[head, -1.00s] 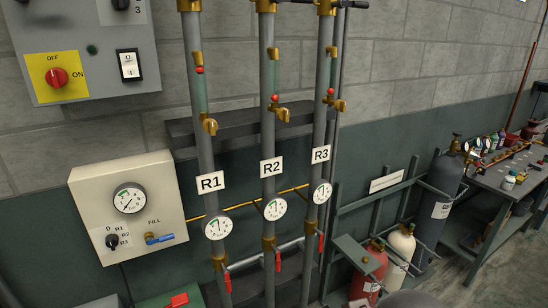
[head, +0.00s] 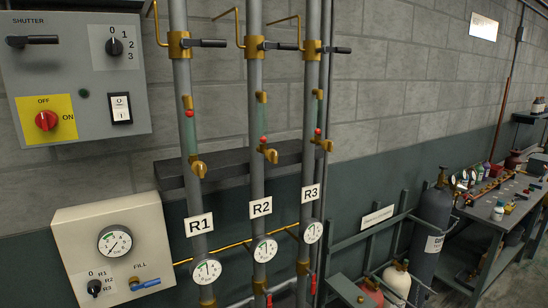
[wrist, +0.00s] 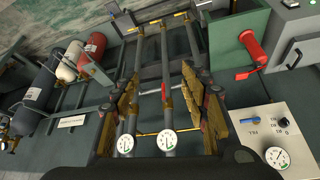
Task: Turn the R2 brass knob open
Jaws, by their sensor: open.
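The R2 brass knob (head: 268,154) sits on the middle grey pipe in the head view, below a sight tube with a red ball and above the R2 label (head: 260,207). It points to the lower right. Nothing touches it in the head view, where my gripper does not show. In the wrist view, which is upside down, my gripper (wrist: 162,80) is open and empty. Its brownish fingers stand either side of the middle pipe, with a red handle and gauge (wrist: 166,141) between them. The R2 knob is not visible there; my dark gripper body covers the bottom.
The R1 knob (head: 198,167) and R3 knob (head: 324,144) flank R2 closely. Black-handled valves, including the middle one (head: 277,45), stick out above. A dark ledge (head: 230,155) runs behind the pipes. The fill box (head: 112,243) and shutter panel (head: 75,75) are at left, cylinders (head: 430,235) at right.

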